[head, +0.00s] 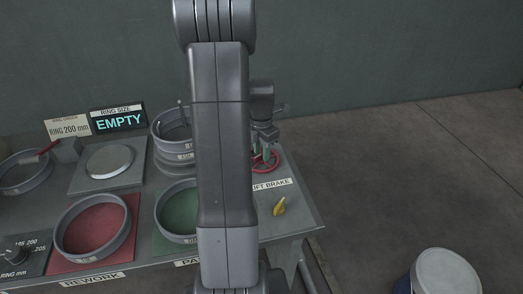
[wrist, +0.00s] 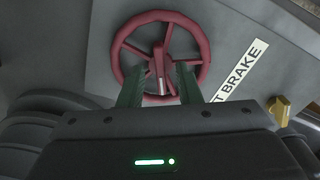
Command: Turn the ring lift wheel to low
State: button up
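The red ring lift wheel (wrist: 204,45) has several spokes and a raised pointer-like piece at its hub. In the head view the wheel (head: 273,167) sits at the table's right end, partly hidden by my gripper (head: 267,146). In the wrist view my gripper (wrist: 159,78) has its two green fingers apart over the wheel's near half. The hub piece shows between them, with a gap on both sides. I cannot tell whether the fingers touch the wheel. No low or high mark is readable.
A yellow lever (head: 279,206) stands near the "LIFT BRAKE" label (head: 272,185), right of the wheel in the wrist view. Stacked rings (head: 170,130) and a green tray (head: 160,243) lie to the left. A white-topped drum (head: 447,272) stands on the floor at right.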

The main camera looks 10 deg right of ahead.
notch_tip(320, 180, up, 14)
jog(key=shift+f, duration=0.25)
dwell(0.3)
notch_tip(320, 180, down, 14)
dwell(0.6)
jog(key=shift+r, duration=0.15)
